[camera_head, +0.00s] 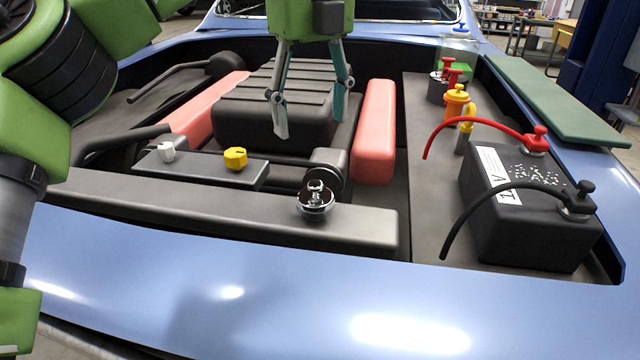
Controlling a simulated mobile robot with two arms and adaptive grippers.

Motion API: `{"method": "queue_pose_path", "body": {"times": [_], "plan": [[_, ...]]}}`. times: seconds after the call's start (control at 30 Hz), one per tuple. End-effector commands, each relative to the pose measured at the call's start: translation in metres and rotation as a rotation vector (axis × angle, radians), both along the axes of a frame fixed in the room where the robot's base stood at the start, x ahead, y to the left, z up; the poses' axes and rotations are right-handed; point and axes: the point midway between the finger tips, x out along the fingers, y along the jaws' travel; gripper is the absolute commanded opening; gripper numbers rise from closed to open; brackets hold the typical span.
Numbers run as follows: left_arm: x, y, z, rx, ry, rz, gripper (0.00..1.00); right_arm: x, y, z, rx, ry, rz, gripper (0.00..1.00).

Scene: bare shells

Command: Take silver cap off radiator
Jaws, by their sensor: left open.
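The silver cap (316,203) is round and shiny with a raised knob on top. It sits upright on top of the long dark grey radiator (200,212), towards its right end. My left gripper (309,128) hangs in the upper middle of the head view, pointing down. Its two fingers are spread with nothing between them. In the picture it is above the cap and apart from it, over the engine area. My right gripper is not in view.
A dark engine block with red covers (376,132) lies behind. A black battery (525,225) with red and black cables stands at right. The blue front body (300,290) is clear.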

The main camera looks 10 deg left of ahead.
Motion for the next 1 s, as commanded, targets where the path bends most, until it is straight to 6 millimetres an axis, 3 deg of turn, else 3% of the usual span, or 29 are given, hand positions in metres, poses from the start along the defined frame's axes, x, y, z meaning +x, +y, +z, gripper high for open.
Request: {"method": "queue_pose_path", "body": {"times": [0.33, 0.63, 0.8, 1.0], "plan": [[0.0, 0.0, -0.063, 0.001, 0.003, -0.002, 0.62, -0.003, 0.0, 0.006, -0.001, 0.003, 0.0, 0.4], [-0.001, -0.002, -0.086, 0.0, 0.003, -0.002, 0.62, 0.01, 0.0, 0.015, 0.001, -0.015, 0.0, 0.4], [-0.001, -0.005, -0.112, 0.001, 0.005, -0.002, 0.62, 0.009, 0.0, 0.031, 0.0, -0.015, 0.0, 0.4], [-0.001, -0.005, -0.131, -0.001, 0.002, -0.001, 0.62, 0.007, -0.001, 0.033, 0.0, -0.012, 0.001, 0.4]]}}
